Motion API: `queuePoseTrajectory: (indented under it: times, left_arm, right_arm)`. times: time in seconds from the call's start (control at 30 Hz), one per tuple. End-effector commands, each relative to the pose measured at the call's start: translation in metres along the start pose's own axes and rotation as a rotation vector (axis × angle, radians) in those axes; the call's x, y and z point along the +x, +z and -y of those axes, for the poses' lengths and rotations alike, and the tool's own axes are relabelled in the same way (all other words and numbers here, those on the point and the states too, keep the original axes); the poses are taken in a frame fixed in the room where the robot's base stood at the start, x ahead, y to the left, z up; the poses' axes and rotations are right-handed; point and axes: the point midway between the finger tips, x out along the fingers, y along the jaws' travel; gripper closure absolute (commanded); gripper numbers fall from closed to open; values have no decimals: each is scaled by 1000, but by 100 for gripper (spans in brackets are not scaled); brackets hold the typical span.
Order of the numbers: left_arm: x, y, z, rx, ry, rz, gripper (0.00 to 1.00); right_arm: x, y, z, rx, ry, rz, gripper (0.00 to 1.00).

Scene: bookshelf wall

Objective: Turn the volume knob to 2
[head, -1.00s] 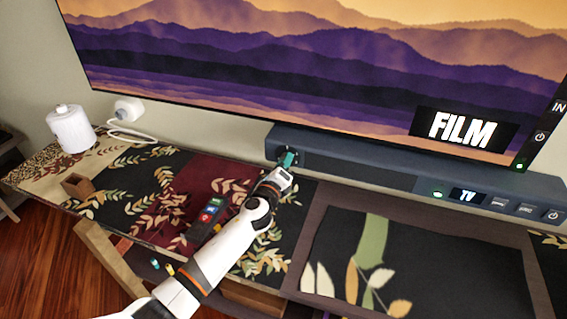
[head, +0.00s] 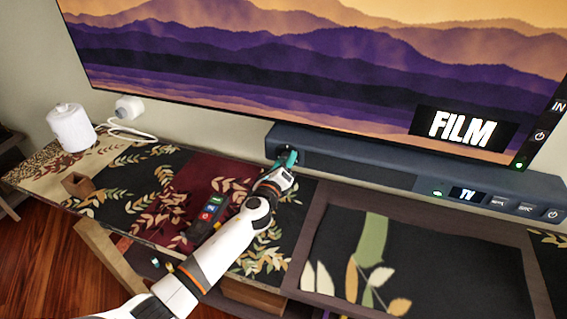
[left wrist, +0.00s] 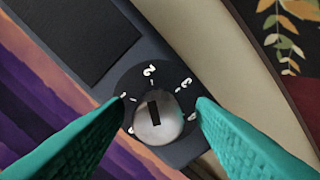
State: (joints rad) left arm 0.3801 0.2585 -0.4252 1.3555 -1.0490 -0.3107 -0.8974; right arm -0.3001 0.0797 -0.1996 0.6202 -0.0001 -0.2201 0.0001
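The volume knob (left wrist: 158,120) is a round metallic knob with a dark slot-like mark, on a black dial (left wrist: 172,78) with white numerals. The mark lines up roughly with the 2 (left wrist: 150,71); a 3 stands to its right. The dial is on the left end of the soundbar (head: 345,165) under the TV. My left gripper (head: 287,158) is at that end in the head view and hides the knob there. In the left wrist view its teal fingers (left wrist: 160,102) are open on either side of the knob, with small gaps showing. My right gripper is not in view.
The TV (head: 330,60) stands close above the soundbar. Soundbar buttons (head: 525,208) are at the far right.

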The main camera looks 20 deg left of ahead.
Motion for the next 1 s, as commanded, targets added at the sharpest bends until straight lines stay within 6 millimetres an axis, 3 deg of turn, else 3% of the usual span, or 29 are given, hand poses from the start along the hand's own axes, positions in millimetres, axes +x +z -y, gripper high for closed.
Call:
queuePoseTrajectory:
  times: [0.33, 0.8, 1.0]
  left_arm:
    - [-10, -1, -1, 0, 1, -1, 49]
    - [-100, 0, 0, 0, 0, 1, 49]
    - [-118, 0, 0, 0, 0, -1, 49]
  right_arm:
    - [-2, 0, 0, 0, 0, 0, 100]
    - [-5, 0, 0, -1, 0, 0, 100]
    - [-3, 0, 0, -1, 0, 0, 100]
